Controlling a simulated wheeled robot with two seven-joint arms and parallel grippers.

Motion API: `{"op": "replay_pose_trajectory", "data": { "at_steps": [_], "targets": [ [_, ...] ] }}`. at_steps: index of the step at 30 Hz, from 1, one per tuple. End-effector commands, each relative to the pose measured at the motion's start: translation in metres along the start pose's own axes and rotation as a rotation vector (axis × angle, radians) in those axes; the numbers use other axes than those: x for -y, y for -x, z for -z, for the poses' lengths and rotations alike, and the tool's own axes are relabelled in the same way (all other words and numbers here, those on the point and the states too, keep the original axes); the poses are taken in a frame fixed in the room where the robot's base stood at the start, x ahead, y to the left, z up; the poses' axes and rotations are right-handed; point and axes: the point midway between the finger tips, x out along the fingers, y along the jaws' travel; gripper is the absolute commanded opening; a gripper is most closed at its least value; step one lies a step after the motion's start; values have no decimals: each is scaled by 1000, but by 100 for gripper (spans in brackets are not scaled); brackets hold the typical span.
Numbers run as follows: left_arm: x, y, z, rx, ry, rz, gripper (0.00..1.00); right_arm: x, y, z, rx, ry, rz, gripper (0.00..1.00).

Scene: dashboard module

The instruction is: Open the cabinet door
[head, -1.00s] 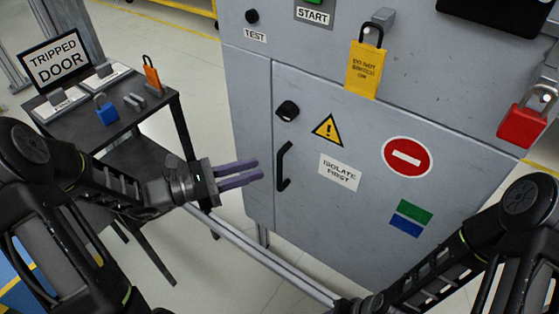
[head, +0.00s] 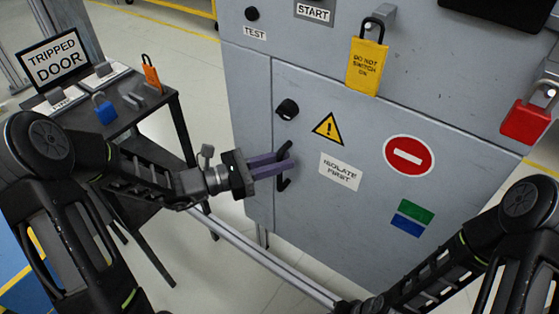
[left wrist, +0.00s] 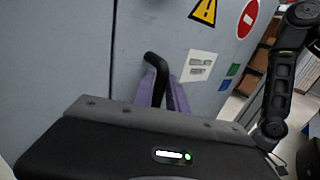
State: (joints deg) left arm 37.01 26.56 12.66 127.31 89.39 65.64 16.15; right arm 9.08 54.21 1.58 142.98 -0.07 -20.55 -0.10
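The grey cabinet door (head: 340,222) is closed, with a black vertical bar handle (head: 283,184) near its left edge. The handle also shows in the left wrist view (left wrist: 154,60). My left gripper (head: 293,157) has its two purple fingers at the handle, one on each side of the bar. The fingers still look apart, and I cannot see firm contact. The gripper body hides the lower handle in the left wrist view. My right arm enters at lower right in the head view, but its gripper is out of frame.
A black knob (head: 287,109) sits above the handle. A yellow tag lock (head: 366,68) and a red padlock (head: 525,123) hang on the cabinet. A dark side table (head: 130,120) with locks stands left. A metal rail (head: 262,258) runs low in front.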

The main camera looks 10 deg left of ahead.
Motion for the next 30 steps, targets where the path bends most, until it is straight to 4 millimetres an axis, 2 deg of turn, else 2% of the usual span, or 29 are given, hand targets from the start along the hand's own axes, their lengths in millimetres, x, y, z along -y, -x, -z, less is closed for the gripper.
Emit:
{"op": "replay_pose_trajectory", "data": {
  "at_steps": [1, 6, 30],
  "targets": [
    [0, 0, 0, 0, 0, 0, 13, 0, 0, 0, 0, 0, 0, 36],
    [0, 0, 0, 0, 0, 0, 0, 0, 0, 0, 0, 0, 0, 36],
    [0, 0, 0, -1, 0, 0, 0, 0, 0, 0, 0, 0, 0, 36]
  ]
}}
